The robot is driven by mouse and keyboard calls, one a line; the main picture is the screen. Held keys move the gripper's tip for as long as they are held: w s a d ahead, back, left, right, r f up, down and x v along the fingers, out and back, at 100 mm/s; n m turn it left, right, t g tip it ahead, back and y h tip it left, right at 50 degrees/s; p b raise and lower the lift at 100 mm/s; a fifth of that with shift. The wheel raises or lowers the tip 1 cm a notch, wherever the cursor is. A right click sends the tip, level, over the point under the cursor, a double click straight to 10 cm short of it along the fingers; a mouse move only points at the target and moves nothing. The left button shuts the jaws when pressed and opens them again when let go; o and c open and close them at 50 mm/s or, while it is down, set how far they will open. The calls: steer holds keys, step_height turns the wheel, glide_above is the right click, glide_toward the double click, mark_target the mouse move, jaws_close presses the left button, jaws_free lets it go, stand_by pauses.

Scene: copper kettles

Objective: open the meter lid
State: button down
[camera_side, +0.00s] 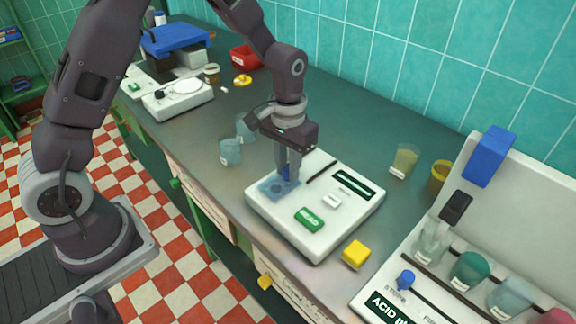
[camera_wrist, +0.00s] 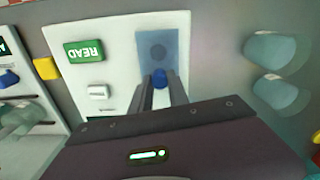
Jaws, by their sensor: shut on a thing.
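The meter (camera_side: 350,214) is a white box on the bench with a green READ button (camera_side: 309,218), a white button (camera_side: 331,201) and a dark display (camera_side: 353,185). Its lid (camera_side: 277,189) is a translucent blue panel at the meter's left, seeming to lie flat on the top. In the wrist view the lid (camera_wrist: 158,45) shows a darker round spot beneath it. A small blue knob (camera_wrist: 159,78) stands at the lid's edge. My gripper (camera_side: 287,174) points down over the lid, its fingers shut on the knob. The fingers partly hide the knob in the side view.
Two bluish cups (camera_side: 230,152) stand left of the meter. A yellow cube (camera_side: 356,254) sits close to its right front corner. A beaker (camera_side: 404,161), an amber jar (camera_side: 438,177) and a white rack (camera_side: 430,300) of vessels are at right. A scale (camera_side: 178,100) stands far left.

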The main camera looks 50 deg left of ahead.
steer(key=w, duration=0.9)
steer(key=shift+w, duration=0.3)
steer(key=c, duration=1.3)
jaws_free()
steer(key=shift+o, duration=0.2)
steer(key=shift+r, duration=0.15)
step_height(320, 180, up, 7)
